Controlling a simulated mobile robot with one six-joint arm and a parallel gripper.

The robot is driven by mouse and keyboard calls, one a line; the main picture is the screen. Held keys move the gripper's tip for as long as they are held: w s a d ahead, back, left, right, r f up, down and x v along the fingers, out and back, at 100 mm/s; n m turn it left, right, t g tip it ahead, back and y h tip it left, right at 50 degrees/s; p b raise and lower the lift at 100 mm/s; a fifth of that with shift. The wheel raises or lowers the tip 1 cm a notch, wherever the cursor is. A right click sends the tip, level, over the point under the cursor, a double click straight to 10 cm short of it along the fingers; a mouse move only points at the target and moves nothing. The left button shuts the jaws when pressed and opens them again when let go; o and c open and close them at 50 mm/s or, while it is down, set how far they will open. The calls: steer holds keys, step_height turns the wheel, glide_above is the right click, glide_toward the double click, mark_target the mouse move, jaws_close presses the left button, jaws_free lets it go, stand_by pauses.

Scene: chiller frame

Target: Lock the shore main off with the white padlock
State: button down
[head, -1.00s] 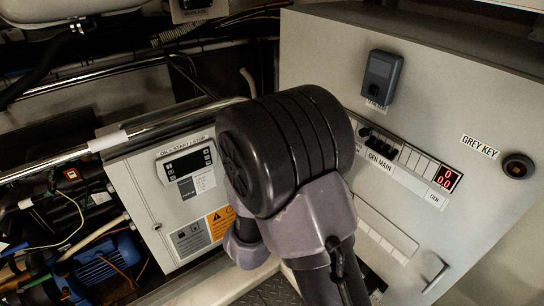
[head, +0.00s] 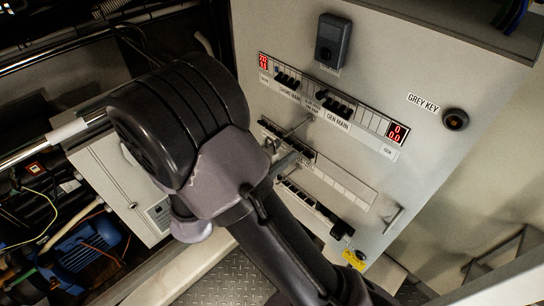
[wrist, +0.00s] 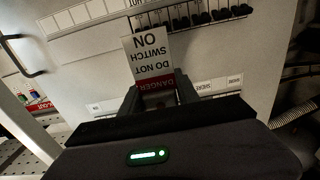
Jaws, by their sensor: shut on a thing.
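A white tag with a red band (wrist: 150,55), reading "DANGER DO NOT SWITCH ON", appears upside down between the fingers of my gripper (wrist: 158,97) in the wrist view. My gripper is shut on it. I cannot make out a padlock body or shackle; the fingers and tag may hide it. In the head view my gripper (head: 284,152) is in front of the grey switch panel, just below the upper breaker row. The left breaker group (head: 287,82) has black toggles and a small label I cannot read surely. The right group has the "GEN MAIN" label (head: 338,118).
Red displays (head: 397,132) sit at the breaker row's ends. A dark box (head: 332,40) is above, and the "GREY KEY" switch (head: 455,119) is at right. A panel handle (head: 393,219) sticks out lower right. A pipe and a blue motor (head: 90,250) are at left.

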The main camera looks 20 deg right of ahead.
steer(key=shift+f+b+x, duration=0.25)
steer(key=shift+x, duration=0.75)
steer(key=shift+f+b+x, duration=0.2)
steer(key=shift+f+x, duration=0.05)
steer(key=shift+x, duration=0.75)
steer(key=shift+f+b+x, duration=0.25)
steer(key=shift+x, duration=0.8)
steer(key=c, duration=0.8)
jaws_free()
